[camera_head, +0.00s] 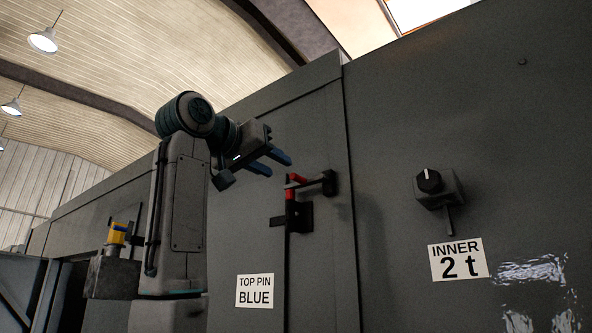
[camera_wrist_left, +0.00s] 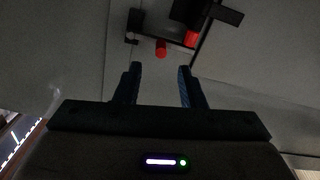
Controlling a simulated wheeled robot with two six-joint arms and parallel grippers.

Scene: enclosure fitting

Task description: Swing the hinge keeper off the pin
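The hinge keeper seems to be the dark arm with a red part (camera_head: 297,181) on the grey enclosure door, near its right seam. A dark hinge bracket (camera_head: 300,217) sits just below it; the pin itself is hard to make out. In the left wrist view a red cylinder (camera_wrist_left: 161,48) and a second red piece (camera_wrist_left: 192,39) show beyond the fingers beside dark hinge parts. My left gripper (camera_head: 278,164) is open and empty, up and left of the red part and apart from it. It also shows open in the left wrist view (camera_wrist_left: 160,80). My right gripper is not in view.
A "TOP PIN BLUE" label (camera_head: 255,291) is on the door below. To the right are a rotary knob box (camera_head: 435,186) and an "INNER 2 t" label (camera_head: 459,260). A yellow item (camera_head: 118,233) sits on a grey block (camera_head: 112,277) at left.

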